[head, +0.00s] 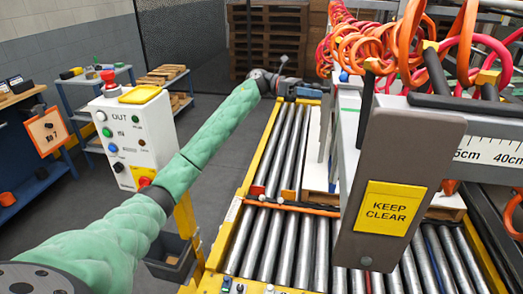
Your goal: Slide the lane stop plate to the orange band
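My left arm, in a green sleeve, reaches across the head view to the far end of the roller lane (290,150). My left gripper (308,91) is there, small and far off, beside the stacker frame. I cannot tell whether its fingers are open or shut, or whether they touch anything. A large grey-brown plate (405,150) with a yellow KEEP CLEAR label (387,207) hangs in the right foreground. I cannot identify the lane stop plate for certain. An orange bar (300,208) crosses the rollers in the middle. My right gripper is not in view.
A white control box (136,138) with buttons stands left of the lane. Coiled red and orange hoses (400,40) hang at the upper right. A white centimetre scale (490,150) is at the right. Grey floor (225,165) is open between box and lane.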

